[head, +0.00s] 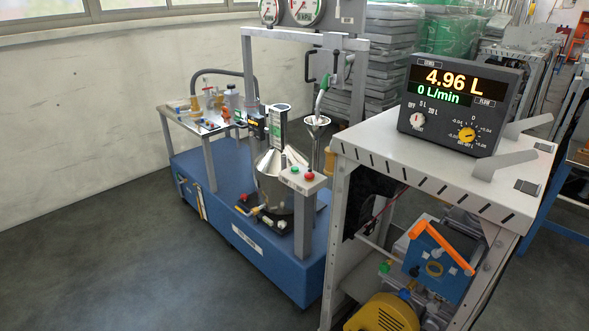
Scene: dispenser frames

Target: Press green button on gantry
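The grey gantry (248,75) stands on a blue base (268,265) left of centre. A small grey button box (303,183) on a post at its front carries a green button (295,169) on the left and a red button (309,175) on the right. Nothing touches either button. Neither of my grippers is in view.
A metal vessel (272,185) and a funnel (316,122) stand behind the button box. A grey cart (385,160) close on the right carries a display box (460,105) reading 4.96 L and 0 L/min. The floor (120,270) at the front left is clear.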

